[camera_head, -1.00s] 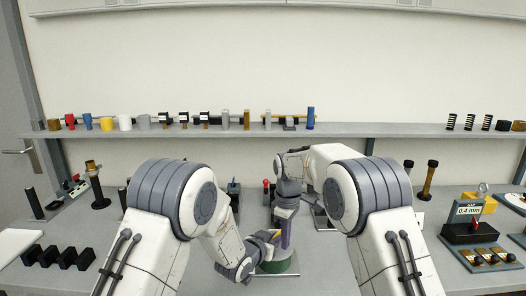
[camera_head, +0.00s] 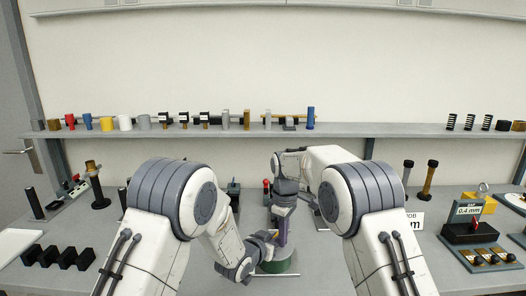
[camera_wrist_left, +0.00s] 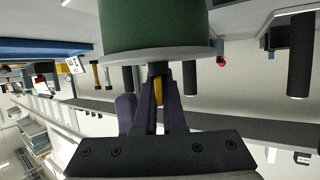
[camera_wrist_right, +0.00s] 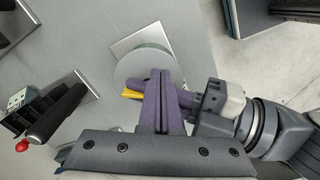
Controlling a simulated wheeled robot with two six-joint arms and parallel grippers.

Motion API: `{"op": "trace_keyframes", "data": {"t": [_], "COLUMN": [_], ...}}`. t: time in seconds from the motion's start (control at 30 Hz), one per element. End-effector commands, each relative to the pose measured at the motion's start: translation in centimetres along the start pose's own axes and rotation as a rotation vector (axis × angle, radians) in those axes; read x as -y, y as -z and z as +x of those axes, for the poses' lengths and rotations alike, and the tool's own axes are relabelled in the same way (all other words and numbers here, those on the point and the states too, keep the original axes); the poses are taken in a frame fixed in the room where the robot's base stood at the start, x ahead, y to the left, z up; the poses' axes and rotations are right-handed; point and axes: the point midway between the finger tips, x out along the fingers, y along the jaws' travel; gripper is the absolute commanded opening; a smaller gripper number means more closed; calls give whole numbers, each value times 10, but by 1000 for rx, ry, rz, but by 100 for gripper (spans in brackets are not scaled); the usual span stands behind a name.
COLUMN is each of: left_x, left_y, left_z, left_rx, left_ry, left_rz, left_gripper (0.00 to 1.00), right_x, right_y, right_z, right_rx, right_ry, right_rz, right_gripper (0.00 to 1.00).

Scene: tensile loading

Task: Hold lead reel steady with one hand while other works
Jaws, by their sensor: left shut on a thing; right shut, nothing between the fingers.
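The lead reel, a green drum with a pale grey flange, stands on the bench between my arms in the head view (camera_head: 283,266). In the left wrist view, its drum (camera_wrist_left: 155,25) and flange fill the top. My left gripper (camera_wrist_left: 158,72) is shut on a dark stub at the flange's centre. My right gripper (camera_wrist_right: 160,78) is shut and empty, its purple fingers above the reel's round flange (camera_wrist_right: 138,64) and close to the left gripper. A small yellow piece (camera_wrist_right: 131,94) shows by the fingers; what it belongs to is unclear. In the head view the arms partly hide the reel.
A square silver plate (camera_wrist_right: 133,37) lies beneath the reel. Black blocks (camera_head: 58,258) stand at left. A gauge with a 0.4 mm label (camera_head: 469,211) and a JOB card (camera_head: 414,219) are at right. A shelf (camera_head: 250,131) of small parts runs behind.

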Motion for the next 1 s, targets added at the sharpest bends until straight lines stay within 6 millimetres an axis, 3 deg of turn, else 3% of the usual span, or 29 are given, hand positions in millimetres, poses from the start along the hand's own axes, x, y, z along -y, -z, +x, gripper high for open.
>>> {"op": "trace_keyframes", "data": {"t": [0.03,1.0], "left_x": [0,0], "left_y": [-7,-7], "left_z": [0,0], "left_rx": [16,16], "left_ry": [0,0], "left_rz": [-1,-1], "left_gripper": [0,0], "right_x": [0,-18], "right_y": [0,-4], "right_z": [0,1], "right_rx": [0,0], "right_ry": [0,0], "right_rz": [0,1], "right_gripper": [0,0]}}
